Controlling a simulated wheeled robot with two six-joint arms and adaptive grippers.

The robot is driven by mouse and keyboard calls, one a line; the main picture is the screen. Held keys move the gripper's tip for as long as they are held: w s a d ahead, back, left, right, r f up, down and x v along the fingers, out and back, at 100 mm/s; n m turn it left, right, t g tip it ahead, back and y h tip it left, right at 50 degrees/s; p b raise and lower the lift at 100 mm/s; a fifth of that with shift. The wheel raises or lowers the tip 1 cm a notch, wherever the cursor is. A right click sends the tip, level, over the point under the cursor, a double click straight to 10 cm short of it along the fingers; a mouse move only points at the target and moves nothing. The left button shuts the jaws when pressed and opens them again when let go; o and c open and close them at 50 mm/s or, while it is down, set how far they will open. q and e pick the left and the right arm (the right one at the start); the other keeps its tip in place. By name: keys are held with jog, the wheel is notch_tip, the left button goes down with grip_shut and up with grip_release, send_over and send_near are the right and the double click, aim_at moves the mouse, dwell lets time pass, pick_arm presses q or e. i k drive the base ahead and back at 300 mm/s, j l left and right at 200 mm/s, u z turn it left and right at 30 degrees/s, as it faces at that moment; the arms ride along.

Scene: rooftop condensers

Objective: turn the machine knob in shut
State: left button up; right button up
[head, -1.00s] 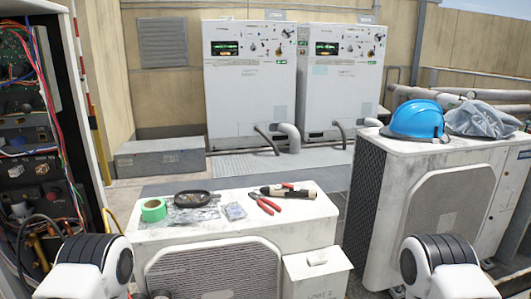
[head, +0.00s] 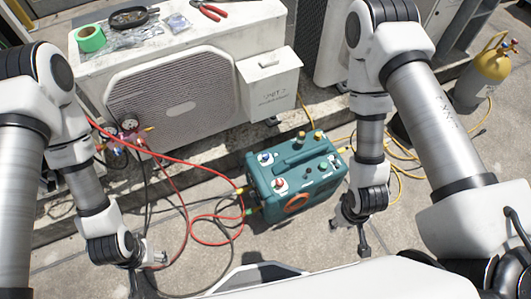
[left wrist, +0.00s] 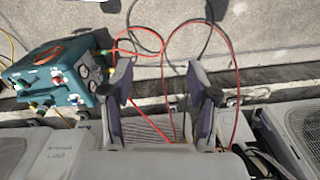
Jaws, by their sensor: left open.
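The teal machine (head: 292,178) stands on the concrete in front of the condenser. A blue knob (head: 265,157) and a red knob (head: 280,184) are on its left end, with brass fittings and hoses nearby. The words beside the knobs are too small to read. The left wrist view also shows the machine (left wrist: 55,75) at the left. My left gripper (head: 155,259) is left of the machine, apart from it; in the left wrist view (left wrist: 160,92) its fingers are spread with nothing between them. My right gripper (head: 358,225) hangs just right of the machine, its fingers unclear.
A condenser unit (head: 175,90) with tape and tools on top stands behind. Red and black hoses run from a gauge set (head: 128,130) across the floor to the machine. A yellow-topped cylinder (head: 490,65) stands at the far right, with a yellow hose on the ground.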

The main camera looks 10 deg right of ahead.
aim_at(264, 155)
jog(key=i+j, duration=0.2)
jog(key=i+j+z, duration=0.1)
jog(key=j, duration=0.3)
jog(key=z, duration=1.7)
